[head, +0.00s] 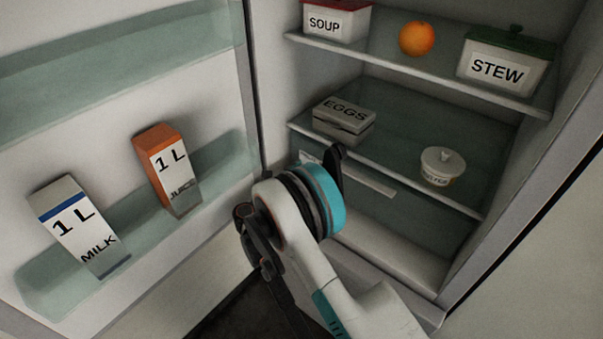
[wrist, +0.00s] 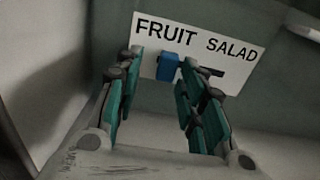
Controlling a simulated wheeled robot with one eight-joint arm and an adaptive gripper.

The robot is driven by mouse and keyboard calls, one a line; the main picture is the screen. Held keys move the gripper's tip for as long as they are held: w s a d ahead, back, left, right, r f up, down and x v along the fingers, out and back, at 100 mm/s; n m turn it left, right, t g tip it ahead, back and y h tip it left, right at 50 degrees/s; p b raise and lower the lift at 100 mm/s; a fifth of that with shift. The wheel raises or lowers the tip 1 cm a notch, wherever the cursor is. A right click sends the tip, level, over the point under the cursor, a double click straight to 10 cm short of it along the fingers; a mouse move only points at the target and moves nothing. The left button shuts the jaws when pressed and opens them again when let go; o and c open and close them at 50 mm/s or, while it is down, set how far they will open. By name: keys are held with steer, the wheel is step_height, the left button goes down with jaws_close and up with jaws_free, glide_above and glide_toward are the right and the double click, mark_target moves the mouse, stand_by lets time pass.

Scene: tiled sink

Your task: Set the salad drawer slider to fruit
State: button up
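The white label plate (wrist: 237,72) reads FRUIT on the left and SALAD on the right. The blue slider knob (wrist: 167,67) sits below the word FRUIT, and a dark slot (wrist: 211,71) shows to its right, below SALAD. My gripper (wrist: 161,62) is open, its teal-padded fingers either side of the knob in the wrist view. A gap shows left of the knob; the right fingertip appears close to it, but contact cannot be told. In the head view, my wrist hides the slider and most of the gripper; one dark finger (head: 334,168) shows.
The fridge is open, its door at left holding a milk carton (head: 75,227) and a juice carton (head: 166,170). An egg box (head: 343,120) and a lidded white pot (head: 441,167) stand on the shelf above my gripper. Soup, an orange and stew sit higher.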

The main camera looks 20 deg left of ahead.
steer(key=v, duration=1.2)
